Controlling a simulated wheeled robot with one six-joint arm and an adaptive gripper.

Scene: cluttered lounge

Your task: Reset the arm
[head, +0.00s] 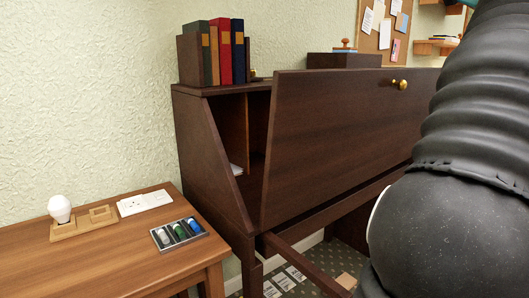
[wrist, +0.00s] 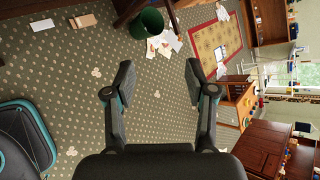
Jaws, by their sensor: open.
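My gripper (wrist: 161,85) shows in the wrist view with its two dark fingers spread wide apart. It is open and nothing is between the fingers; the patterned carpet shows beyond them. In the head view, my dark ribbed arm fills the right side and hides part of the desk; the gripper itself is not visible there.
A dark wooden desk (head: 340,125) with a partly open slanted front stands against the wall. Books (head: 238,50) stand on top. A side table (head: 120,240) holds a bulb (head: 60,208) and a tray (head: 180,234). A green bin (wrist: 147,23) and papers lie on the carpet.

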